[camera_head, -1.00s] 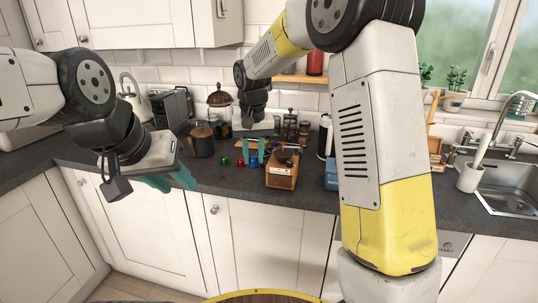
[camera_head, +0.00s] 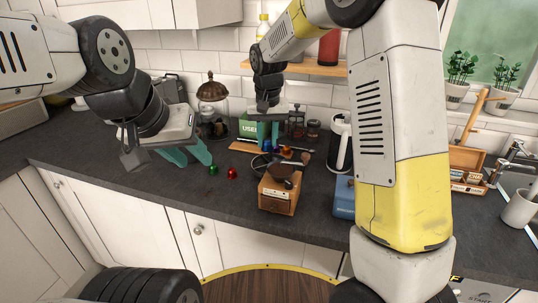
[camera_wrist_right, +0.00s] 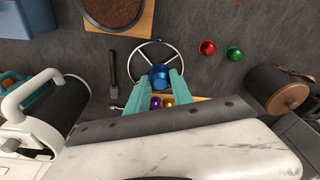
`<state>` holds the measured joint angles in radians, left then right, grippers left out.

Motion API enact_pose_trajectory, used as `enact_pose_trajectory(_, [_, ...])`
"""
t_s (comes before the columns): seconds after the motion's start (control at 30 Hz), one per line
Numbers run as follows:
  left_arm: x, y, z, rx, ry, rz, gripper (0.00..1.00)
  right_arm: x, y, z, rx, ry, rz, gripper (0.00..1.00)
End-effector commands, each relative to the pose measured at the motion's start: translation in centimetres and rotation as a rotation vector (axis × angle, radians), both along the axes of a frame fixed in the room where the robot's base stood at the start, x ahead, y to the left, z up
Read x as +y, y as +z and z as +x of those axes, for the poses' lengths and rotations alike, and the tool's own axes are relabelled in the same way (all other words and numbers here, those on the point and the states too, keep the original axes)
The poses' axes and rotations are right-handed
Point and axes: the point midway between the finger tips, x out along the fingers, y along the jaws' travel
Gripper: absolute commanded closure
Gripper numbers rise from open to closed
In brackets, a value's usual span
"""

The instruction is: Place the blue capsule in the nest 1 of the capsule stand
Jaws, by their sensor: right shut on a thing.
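The blue capsule (camera_wrist_right: 158,77) is between the teal fingertips of my right gripper (camera_wrist_right: 156,85), which is shut on it. In the head view my right gripper (camera_head: 267,137) holds the blue capsule (camera_head: 267,146) toward the back of the worktop. In the wrist view the capsule appears over a round wire-like ring (camera_wrist_right: 135,52). Wood with a gold and a purple capsule (camera_wrist_right: 167,102), likely the capsule stand, shows between my fingers, partly hidden by them. Nest 1 cannot be identified. My left gripper (camera_head: 196,162) is open and empty, above the worktop at left.
A green capsule (camera_head: 213,169) and a red capsule (camera_head: 232,173) lie on the bare worktop. A wooden box (camera_head: 277,198) stands in front of the ring. A glass-domed jar (camera_head: 211,110) is behind left; a white-and-black jug (camera_head: 340,142) is at right.

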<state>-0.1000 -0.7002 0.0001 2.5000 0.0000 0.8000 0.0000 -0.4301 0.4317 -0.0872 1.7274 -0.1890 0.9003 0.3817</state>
Motion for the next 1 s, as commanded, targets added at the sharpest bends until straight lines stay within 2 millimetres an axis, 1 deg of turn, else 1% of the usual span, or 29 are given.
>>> enact_pose_trajectory(0.03, [0.0,0.0,0.0,0.000,0.000,0.000,0.64,0.0,-1.2,-0.1,0.005,0.000,-0.002,1.00])
enact_pose_trajectory(0.1, [0.0,0.0,0.0,0.000,0.000,0.000,0.64,0.0,-2.4,-0.1,0.004,0.000,-0.002,1.00])
enact_pose_trajectory(0.2, [0.0,0.0,0.0,0.000,0.000,0.000,0.64,0.0,-3.6,0.0,0.003,0.000,-0.001,1.00])
enact_pose_trajectory(0.37, [0.0,0.0,0.0,0.000,0.000,0.000,0.64,0.0,-4.7,0.0,0.002,0.000,-0.001,1.00])
enact_pose_trajectory(0.5, [0.0,0.0,0.0,0.000,0.000,0.000,0.64,0.0,-6.8,-0.1,0.004,0.001,-0.001,1.00])
enact_pose_trajectory(0.57, [0.0,0.0,0.0,0.000,0.000,0.000,0.64,0.0,-7.5,-0.1,0.003,0.000,-0.001,1.00])
enact_pose_trajectory(0.63, [0.0,0.0,0.0,0.000,0.000,0.000,0.64,0.0,-7.8,0.0,0.001,0.000,0.000,1.00])
enact_pose_trajectory(0.83, [0.0,0.0,0.0,0.000,0.000,0.000,0.64,0.0,-7.7,0.0,0.000,0.000,0.000,1.00])
enact_pose_trajectory(1.0, [0.0,0.0,0.0,0.000,0.000,0.000,0.64,0.0,-8.2,0.0,0.002,0.000,-0.001,1.00])
